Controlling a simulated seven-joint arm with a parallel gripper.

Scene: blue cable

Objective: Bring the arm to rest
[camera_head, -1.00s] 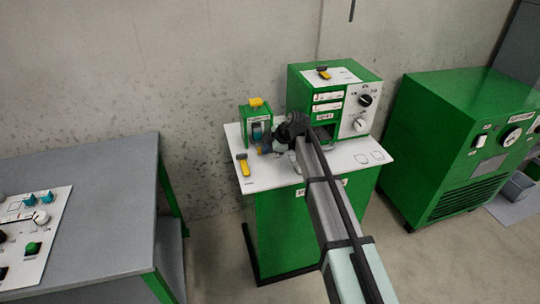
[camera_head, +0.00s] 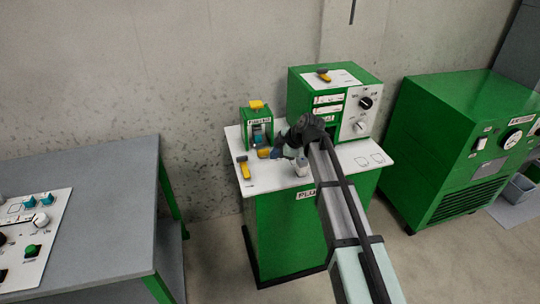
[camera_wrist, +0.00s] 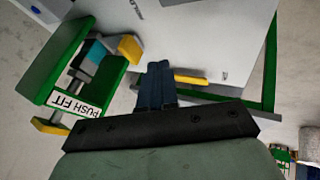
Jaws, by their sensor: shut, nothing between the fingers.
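My gripper (camera_head: 276,153) is over the white top of the green bench (camera_head: 340,172), just right of the green push-fit fixture (camera_head: 248,130). In the wrist view its two dark blue fingers (camera_wrist: 157,72) are together, with nothing between them. The push-fit fixture (camera_wrist: 117,75) is left of the fingers there, with a teal and grey part (camera_wrist: 94,52) and a yellow block inside. The yellow-handled item (camera_head: 243,167) lies on the bench at its left; a yellow bar (camera_wrist: 190,77) shows beside my fingertips. I cannot make out a blue cable.
A green box with dials (camera_head: 358,115) stands behind my wrist. A small light cylinder (camera_head: 301,168) is on the bench beside my arm. A grey table (camera_head: 110,180) with a switch panel is at left, a large green cabinet (camera_head: 455,150) at right. Floor lies between them.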

